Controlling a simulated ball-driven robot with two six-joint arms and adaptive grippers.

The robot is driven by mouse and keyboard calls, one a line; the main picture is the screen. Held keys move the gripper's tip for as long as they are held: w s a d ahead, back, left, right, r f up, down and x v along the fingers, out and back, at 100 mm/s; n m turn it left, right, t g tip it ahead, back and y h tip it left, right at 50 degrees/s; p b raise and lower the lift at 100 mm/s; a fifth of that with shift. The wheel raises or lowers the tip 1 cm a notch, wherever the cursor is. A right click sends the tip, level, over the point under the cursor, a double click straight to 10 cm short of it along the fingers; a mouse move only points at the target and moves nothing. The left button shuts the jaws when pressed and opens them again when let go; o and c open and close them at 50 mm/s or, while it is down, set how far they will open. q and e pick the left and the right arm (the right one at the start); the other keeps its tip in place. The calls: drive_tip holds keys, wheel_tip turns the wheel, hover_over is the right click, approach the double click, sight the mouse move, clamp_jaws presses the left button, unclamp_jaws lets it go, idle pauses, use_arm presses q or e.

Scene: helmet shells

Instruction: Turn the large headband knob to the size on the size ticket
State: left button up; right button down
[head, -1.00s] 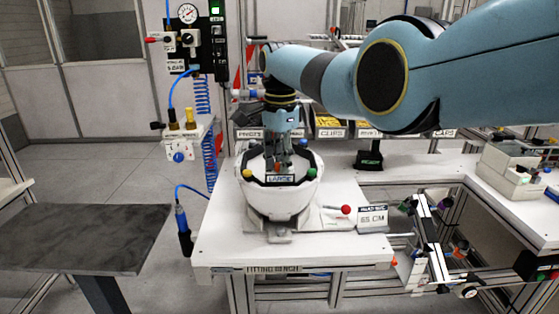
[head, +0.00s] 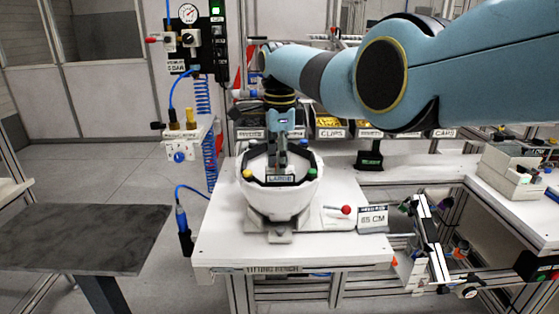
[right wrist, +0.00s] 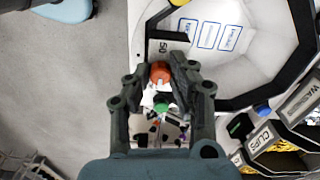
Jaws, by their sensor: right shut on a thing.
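A white helmet shell (head: 283,202) with a black inner band sits on a stand on the white fitting bench (head: 225,238). A front label (head: 280,179) reads LARGE. My right gripper (head: 281,168) reaches down into the shell from above. In the right wrist view, its fingers (right wrist: 161,78) are shut on an orange knob (right wrist: 160,71), the large headband knob. A plate marked 50 (right wrist: 165,47) is beside the knob. The size ticket (head: 373,218) stands right of the shell and seems to read 55 CM; its first digit is unclear. My left gripper is not in view.
A lever with a red ball (head: 346,210) is between shell and ticket. Labelled bins (head: 330,128) line the back. A grey table (head: 85,237) stands at left. A blue-hosed tool (head: 184,232) hangs at the bench's left edge.

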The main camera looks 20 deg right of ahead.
drive_tip(key=c, duration=1.1)
unclamp_jaws()
drive_tip(key=shift+c, duration=0.2)
wheel_tip(320, 180, up, 12)
drive_tip(key=shift+s+f, duration=0.1)
